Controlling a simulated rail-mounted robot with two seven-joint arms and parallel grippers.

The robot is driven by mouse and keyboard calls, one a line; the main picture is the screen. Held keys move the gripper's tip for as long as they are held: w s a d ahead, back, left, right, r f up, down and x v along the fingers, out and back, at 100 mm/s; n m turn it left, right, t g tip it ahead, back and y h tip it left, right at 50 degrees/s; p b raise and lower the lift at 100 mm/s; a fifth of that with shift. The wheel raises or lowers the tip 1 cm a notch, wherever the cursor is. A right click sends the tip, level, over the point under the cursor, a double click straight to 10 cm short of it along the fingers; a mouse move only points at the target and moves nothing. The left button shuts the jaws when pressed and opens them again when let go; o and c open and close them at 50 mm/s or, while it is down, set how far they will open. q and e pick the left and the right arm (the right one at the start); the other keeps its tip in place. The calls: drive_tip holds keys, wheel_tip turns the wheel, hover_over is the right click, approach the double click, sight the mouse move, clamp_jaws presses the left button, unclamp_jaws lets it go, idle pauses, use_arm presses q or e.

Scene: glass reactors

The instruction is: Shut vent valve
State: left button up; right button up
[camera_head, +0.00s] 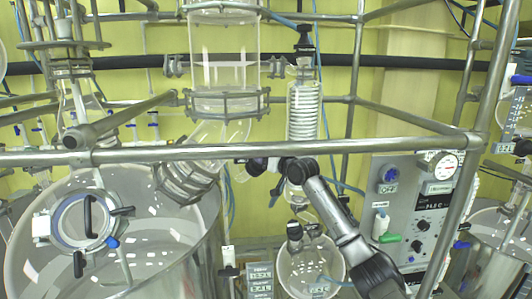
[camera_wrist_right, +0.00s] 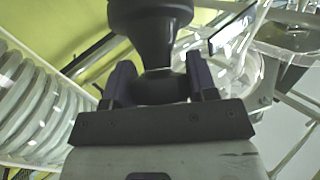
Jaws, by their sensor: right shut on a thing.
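My right arm comes in from the lower right in the head view, and its gripper (camera_head: 256,164) is at the front rail, just left of and below the coiled glass condenser (camera_head: 302,108). In the right wrist view, the two dark fingers (camera_wrist_right: 160,85) are shut on the neck of a black knob (camera_wrist_right: 150,20), which appears to be the vent valve's handle. No label shows on it, and I cannot tell how far it is turned. The valve body is mostly hidden behind the knob and fingers. My left gripper is not in view.
A horizontal steel rail (camera_head: 400,146) crosses in front of the glassware. A control panel (camera_head: 415,215) with a gauge stands right of the arm. Glass tubing is close around the gripper.

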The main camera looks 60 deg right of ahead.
drive_tip(key=m+g+h+p, duration=0.2)
drive_tip(key=m+h, duration=0.1)
drive_tip(key=m, duration=0.2)
drive_tip(key=shift+r+m, duration=0.1)
drive_tip(key=shift+m, duration=0.2)
drive_tip(key=shift+m+g+h, duration=0.4)
drive_tip(key=shift+g+h, duration=0.1)
drive_tip(key=shift+m, duration=0.3)
drive_tip(key=o, duration=0.9)
drive_tip(key=shift+d, duration=0.1)
